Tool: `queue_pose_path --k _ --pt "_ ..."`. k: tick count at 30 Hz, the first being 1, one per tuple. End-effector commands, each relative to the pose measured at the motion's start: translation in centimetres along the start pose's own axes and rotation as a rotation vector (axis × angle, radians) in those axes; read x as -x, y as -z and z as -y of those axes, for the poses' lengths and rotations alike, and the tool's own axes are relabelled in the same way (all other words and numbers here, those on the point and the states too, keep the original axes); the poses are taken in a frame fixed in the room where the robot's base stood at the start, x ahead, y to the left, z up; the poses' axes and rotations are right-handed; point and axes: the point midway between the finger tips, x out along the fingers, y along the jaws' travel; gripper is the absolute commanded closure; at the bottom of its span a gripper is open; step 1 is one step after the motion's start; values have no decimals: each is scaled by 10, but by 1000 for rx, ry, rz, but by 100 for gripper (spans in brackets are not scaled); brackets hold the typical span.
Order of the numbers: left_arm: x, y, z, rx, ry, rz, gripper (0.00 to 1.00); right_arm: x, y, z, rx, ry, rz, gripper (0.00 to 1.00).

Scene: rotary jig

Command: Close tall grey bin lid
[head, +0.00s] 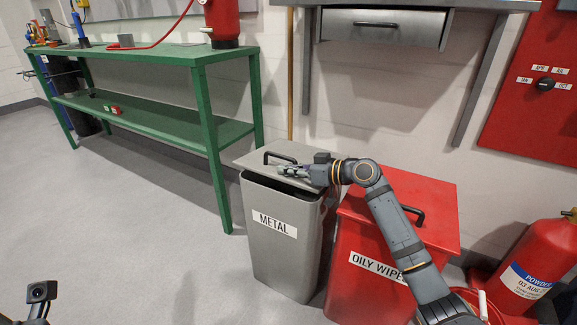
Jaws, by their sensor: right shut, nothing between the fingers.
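The tall grey bin (268,265) stands on the floor with a METAL label on its front. Its grey lid (258,156) lies over the top and has a black handle. A dark gap shows below the lid's front edge, so the lid looks slightly raised or tilted; part of it is hidden by my right gripper. My right gripper (286,172) is shut and empty, at the lid's top beside the handle; I cannot tell whether it touches the lid. Of my left arm only a piece with a camera shows at the lower left; its fingers are out of view.
A red OILY WIPES bin (352,285) with its lid down stands right of the grey bin, under my right arm. A red powder extinguisher (540,262) is at the far right. A green bench (205,125) stands behind left. A drawer (383,27) hangs above. The floor at left is clear.

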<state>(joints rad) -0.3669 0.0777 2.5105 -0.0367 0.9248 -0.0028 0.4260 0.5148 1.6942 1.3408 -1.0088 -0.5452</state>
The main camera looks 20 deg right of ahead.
Motion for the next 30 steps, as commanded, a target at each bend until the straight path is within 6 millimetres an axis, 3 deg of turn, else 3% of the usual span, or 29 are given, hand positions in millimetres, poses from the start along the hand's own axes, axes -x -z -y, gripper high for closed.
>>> queue_pose_path --k 20,23,30 --pt "5 -2 -1 -4 0 6 100 -1 -5 0 29 -8 -1 100" --pt "4 -2 -1 -3 0 5 100 2 7 2 33 -8 -2 100" --pt "4 -1 -1 -3 0 4 100 14 59 9 34 -9 -5 100"
